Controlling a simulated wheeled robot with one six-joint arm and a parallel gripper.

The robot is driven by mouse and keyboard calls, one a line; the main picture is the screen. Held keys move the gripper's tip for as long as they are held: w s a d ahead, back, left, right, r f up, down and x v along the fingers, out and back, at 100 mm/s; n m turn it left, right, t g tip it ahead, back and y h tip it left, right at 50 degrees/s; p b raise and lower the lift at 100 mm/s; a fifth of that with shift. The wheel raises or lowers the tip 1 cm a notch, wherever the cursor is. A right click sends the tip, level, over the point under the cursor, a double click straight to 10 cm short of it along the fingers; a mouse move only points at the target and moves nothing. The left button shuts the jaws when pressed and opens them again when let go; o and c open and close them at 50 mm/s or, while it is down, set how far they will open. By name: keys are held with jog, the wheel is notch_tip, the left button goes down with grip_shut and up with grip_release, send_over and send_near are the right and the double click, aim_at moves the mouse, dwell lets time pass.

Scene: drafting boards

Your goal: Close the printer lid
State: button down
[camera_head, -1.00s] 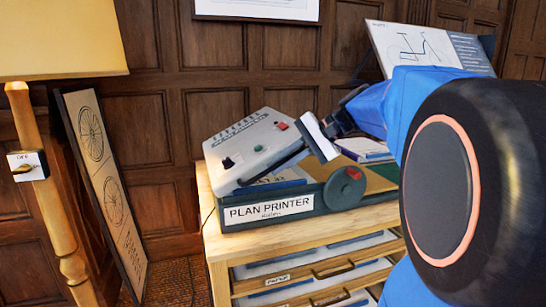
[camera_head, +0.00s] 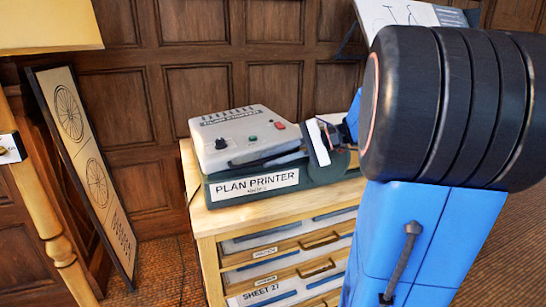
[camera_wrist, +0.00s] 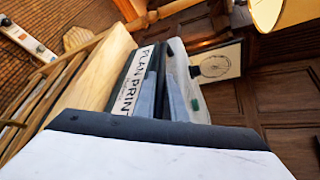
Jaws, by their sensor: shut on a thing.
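The plan printer (camera_head: 212,190) sits on top of a wooden drawer cabinet, its dark green base marked PLAN PRINTER. Its grey lid (camera_head: 235,130), with a black knob and red and green buttons, lies low over the base, almost level. In the wrist view the lid (camera_wrist: 192,78) stands beside the labelled base (camera_wrist: 128,82), with a dark gap between them. My gripper (camera_head: 318,140) is at the right end of the lid's front edge and is shut on it. The exact contact is hidden by the white finger pad.
The drawer cabinet (camera_head: 205,222) has several labelled drawers, all seeming shut. A tilted drafting board (camera_head: 405,15) stands at the back right. Wood panelling is close behind the printer.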

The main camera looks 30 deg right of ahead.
jog(key=c, duration=2.1)
grip_release()
jog(key=v, duration=1.7)
jog(key=shift+d, duration=0.15)
